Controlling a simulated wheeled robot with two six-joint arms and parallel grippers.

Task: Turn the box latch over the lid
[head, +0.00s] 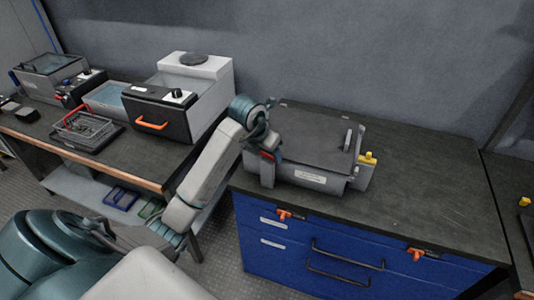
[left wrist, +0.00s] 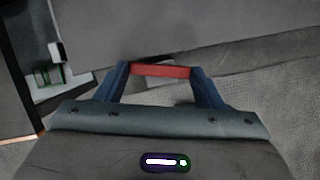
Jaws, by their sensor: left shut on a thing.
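The grey box with a dark flat lid (head: 315,138) stands on the blue cabinet's worktop, its lid lying closed. My left gripper (head: 267,157) is at the box's front left corner, pointing down. It is shut on a red bar, which the left wrist view shows between the two blue fingers (left wrist: 160,71). I cannot tell whether this bar is the box latch. A yellow-topped fitting (head: 368,158) is at the box's right end, and a small pale upright piece (head: 347,138) stands near the lid's right edge. My arm and gripper hide the box's left end. My right gripper is not in view.
The worktop (head: 430,190) is clear to the right of the box. The blue cabinet (head: 300,245) has orange latches and dark handles. A bench on the left holds a white and black machine (head: 180,95) and a wire basket (head: 85,127). A gap separates the bench from the cabinet.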

